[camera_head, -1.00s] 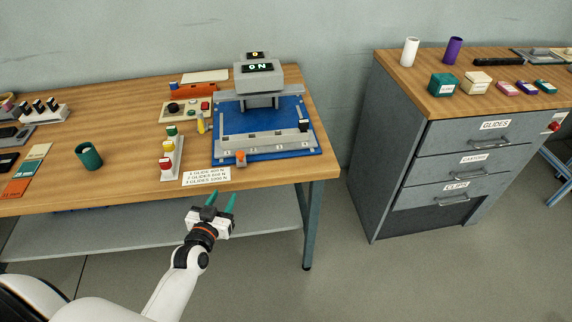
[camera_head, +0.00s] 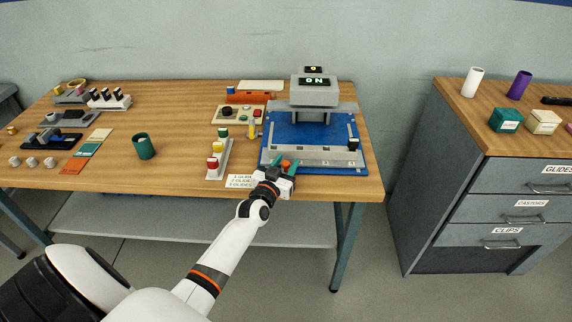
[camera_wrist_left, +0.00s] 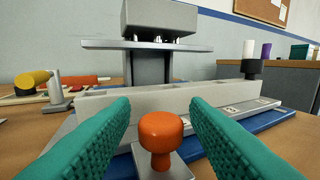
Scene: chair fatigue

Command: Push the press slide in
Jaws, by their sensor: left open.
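The press (camera_head: 315,92) stands on a blue base (camera_head: 300,133) at the right end of the workbench, with "ON" on its display. Its grey slide bar (camera_head: 312,154) runs across the front of the base. An orange knob (camera_head: 286,163) sticks up at the slide's front; it also shows in the left wrist view (camera_wrist_left: 160,133). My left gripper (camera_head: 285,165) is open at the knob. In the wrist view its teal fingers (camera_wrist_left: 163,125) stand either side of the knob, with gaps visible. My right gripper is not in view.
A stack light (camera_head: 218,155) with coloured caps and a paper label (camera_head: 240,181) lie left of the press. A green cup (camera_head: 144,146) stands further left. A drawer cabinet (camera_head: 500,190) stands to the right, apart from the bench (camera_head: 190,178).

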